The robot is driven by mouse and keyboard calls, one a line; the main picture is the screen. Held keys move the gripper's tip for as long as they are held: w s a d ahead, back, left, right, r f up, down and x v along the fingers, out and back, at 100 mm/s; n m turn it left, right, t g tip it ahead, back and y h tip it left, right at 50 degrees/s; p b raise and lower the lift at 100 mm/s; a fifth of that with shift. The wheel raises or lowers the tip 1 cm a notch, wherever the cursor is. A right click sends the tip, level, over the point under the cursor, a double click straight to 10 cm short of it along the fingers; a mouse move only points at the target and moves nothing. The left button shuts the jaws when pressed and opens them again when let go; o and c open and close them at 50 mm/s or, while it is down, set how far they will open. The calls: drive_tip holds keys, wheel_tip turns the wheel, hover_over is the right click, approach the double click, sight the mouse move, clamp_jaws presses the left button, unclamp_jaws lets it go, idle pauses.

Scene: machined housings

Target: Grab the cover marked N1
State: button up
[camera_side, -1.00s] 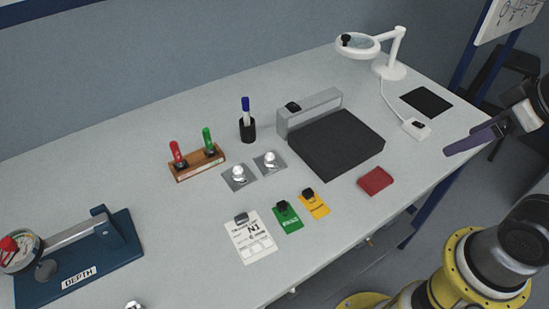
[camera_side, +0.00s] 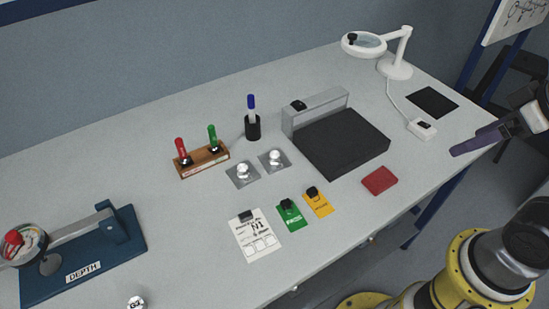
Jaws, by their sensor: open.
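A white sheet (camera_side: 257,240) with a dark clip at its top edge lies at the front of the table and carries the large print "N1". Two shiny silver round pieces, a left one (camera_side: 243,171) and a right one (camera_side: 274,156), sit on grey square plates behind the sheet; I cannot read marks on them. A third silver piece (camera_side: 136,302) with a small unclear mark is cut off at the bottom edge. My gripper (camera_side: 457,151) is open and empty at the far right, above the table's right edge, well away from all of these.
Green (camera_side: 291,216) and yellow (camera_side: 318,202) clipped cards lie right of the sheet, then a red block (camera_side: 380,180).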

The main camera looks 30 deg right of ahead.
drive_tip(key=shift+c, duration=1.3)
drive_tip(key=w+r+n, duration=0.5)
drive_tip(key=r+n, duration=0.2)
drive_tip(key=n+g, duration=0.6)
drive_tip(key=n, duration=0.7)
hover_over(275, 154)
wheel_tip(275, 154, down, 15)
wheel_tip(275, 154, down, 12)
drive_tip(key=shift+f, duration=0.2)
